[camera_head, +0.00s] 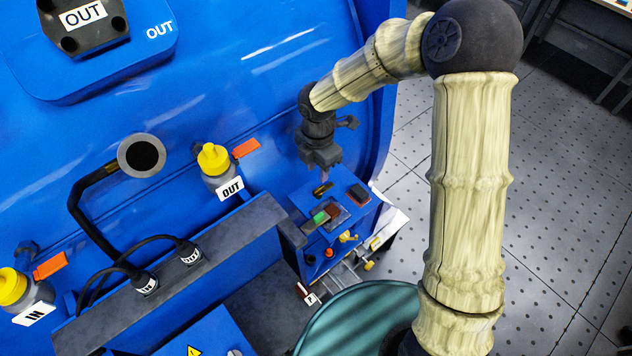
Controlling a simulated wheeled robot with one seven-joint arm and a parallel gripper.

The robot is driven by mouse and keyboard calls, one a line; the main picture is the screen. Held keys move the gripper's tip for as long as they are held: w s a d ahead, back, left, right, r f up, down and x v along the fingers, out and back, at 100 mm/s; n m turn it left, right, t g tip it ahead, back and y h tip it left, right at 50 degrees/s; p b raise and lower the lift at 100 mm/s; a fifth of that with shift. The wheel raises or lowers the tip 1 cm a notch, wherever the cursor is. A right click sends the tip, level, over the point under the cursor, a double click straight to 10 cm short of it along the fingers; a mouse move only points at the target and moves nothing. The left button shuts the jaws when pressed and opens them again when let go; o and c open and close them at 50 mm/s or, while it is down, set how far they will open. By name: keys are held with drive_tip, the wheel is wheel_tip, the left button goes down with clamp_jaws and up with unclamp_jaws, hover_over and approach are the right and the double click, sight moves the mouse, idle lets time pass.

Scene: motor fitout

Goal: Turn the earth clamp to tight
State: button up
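My gripper (323,173) points down over the top of a small blue control box (300,205), right of centre. Just below its fingertips is a small dark and yellow knob or lever (322,189); I cannot tell whether they touch. The fingers are small and partly hidden by the gripper body, so their opening is unclear. No part is readably labelled as the earth clamp. A yellow fitting (348,237) and an orange-red knob (328,252) sit on the box's front face.
A green button (320,216) and a dark red switch (359,194) are on the box. A large blue housing (230,90) rises behind, with a yellow-capped bottle (213,160) marked OUT. A teal round surface (365,325) lies in front. Tiled floor (560,170) is open at right.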

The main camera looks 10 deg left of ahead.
sight(317, 188)
wheel_tip(317, 188, down, 8)
drive_tip(key=shift+r+p, duration=0.1)
drive_tip(key=shift+p, duration=0.6)
drive_tip(key=shift+c, duration=0.4)
clamp_jaws()
drive_tip(key=shift+a, duration=0.1)
